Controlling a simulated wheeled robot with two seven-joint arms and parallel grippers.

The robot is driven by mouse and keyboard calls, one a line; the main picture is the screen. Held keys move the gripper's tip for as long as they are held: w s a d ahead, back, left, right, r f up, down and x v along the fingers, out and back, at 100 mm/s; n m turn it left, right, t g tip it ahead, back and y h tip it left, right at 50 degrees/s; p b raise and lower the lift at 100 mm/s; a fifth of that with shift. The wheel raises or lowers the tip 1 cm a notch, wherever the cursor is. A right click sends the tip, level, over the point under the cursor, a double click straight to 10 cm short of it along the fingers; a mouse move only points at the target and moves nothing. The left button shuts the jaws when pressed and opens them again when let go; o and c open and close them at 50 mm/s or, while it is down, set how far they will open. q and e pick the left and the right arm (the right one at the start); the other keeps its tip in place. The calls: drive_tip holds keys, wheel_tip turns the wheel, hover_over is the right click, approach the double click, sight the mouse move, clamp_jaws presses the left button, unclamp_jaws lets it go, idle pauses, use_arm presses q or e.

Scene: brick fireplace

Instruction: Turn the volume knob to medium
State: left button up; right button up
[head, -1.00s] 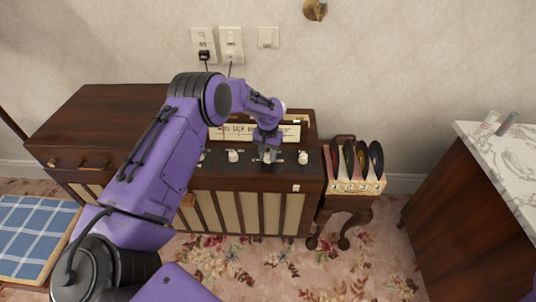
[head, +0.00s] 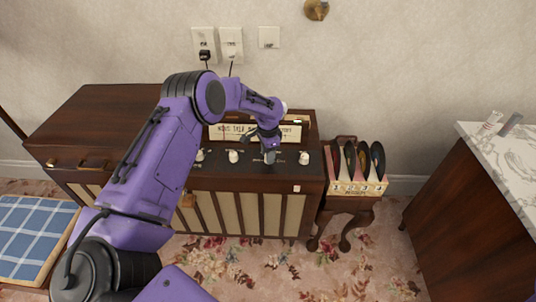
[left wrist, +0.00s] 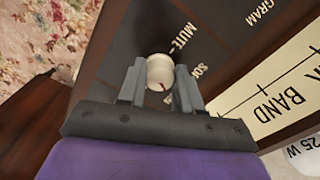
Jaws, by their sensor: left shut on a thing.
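My left gripper (head: 269,157) is over the row of white knobs on the dark top panel of the wooden radio cabinet (head: 250,181). In the left wrist view its two grey fingers (left wrist: 160,88) are shut on a white knob (left wrist: 160,69), one on each side. The knob has a short red mark near its edge. Panel words beside it read "MUTE" and a partly hidden "SO"; no volume label is readable. Other white knobs show left (head: 233,156) and right (head: 304,158) of the gripper. My right gripper is not in view.
A cream dial strip (head: 290,132) stands behind the knobs. A rack of records (head: 357,187) on a small stand is to the right. A marble-topped cabinet (head: 510,160) is at far right. Patterned carpet lies in front.

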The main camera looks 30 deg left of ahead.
use_arm(q)
drive_tip(key=shift+s+d+f+m, duration=0.1)
drive_tip(key=shift+f+m, duration=0.05)
drive_tip(key=shift+m, duration=0.15)
idle(0.4)
drive_tip(key=o, duration=1)
drive_tip(key=shift+o, duration=0.2)
wheel_tip(320, 180, up, 10)
drive_tip(key=shift+r+b, duration=0.25)
drive_tip(key=shift+b, duration=0.15)
